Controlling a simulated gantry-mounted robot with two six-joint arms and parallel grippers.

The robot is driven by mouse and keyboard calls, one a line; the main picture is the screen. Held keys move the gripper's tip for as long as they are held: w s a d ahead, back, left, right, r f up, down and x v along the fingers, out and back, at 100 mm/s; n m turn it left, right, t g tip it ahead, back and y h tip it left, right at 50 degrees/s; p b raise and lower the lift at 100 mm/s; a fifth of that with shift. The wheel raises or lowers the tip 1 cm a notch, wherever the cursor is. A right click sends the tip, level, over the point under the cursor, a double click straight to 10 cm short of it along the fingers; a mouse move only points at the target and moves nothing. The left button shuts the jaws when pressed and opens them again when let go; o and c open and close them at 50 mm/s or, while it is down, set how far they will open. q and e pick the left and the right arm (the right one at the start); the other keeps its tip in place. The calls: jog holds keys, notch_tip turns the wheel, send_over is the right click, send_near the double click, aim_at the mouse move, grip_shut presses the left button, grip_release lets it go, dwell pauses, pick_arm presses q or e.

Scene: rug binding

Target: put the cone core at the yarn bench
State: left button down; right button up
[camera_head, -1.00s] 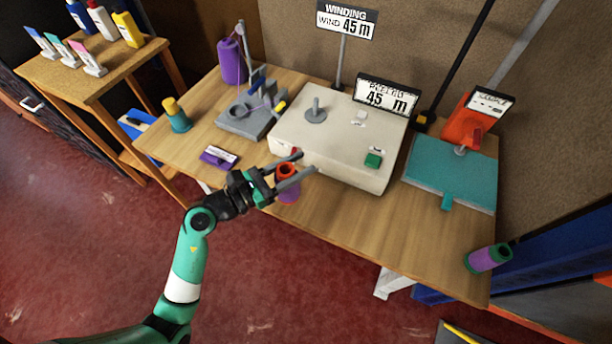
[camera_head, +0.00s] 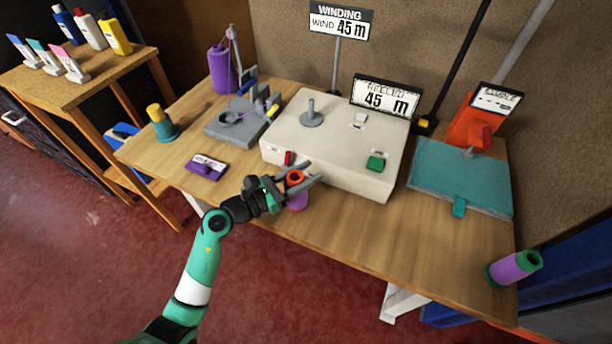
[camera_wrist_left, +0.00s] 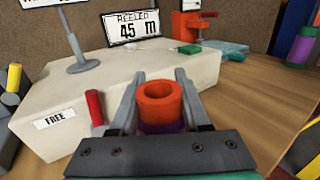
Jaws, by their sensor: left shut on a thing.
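An orange-red hollow core (camera_head: 295,177) with purple below its rim, which looks like the cone core, stands upright between the fingers of my left gripper (camera_head: 309,174). The left wrist view shows its open top (camera_wrist_left: 160,103) with a grey finger on each side, shut on it. It is at the front of the beige winding machine (camera_head: 335,138), over the front edge of the wooden bench (camera_head: 335,222). Whether its base touches the bench is hidden. My right gripper is not in view.
A red lever (camera_wrist_left: 94,107) is close to the left of my gripper. A teal board (camera_head: 460,178) lies at the right. Bare bench shows in front of the board.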

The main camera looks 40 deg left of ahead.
pick_arm(q)
jog(key=shift+c, duration=1.9)
grip_release()
jog(key=shift+f, duration=0.1)
jog(key=p+v, duration=0.3)
jog(key=v, duration=0.9)
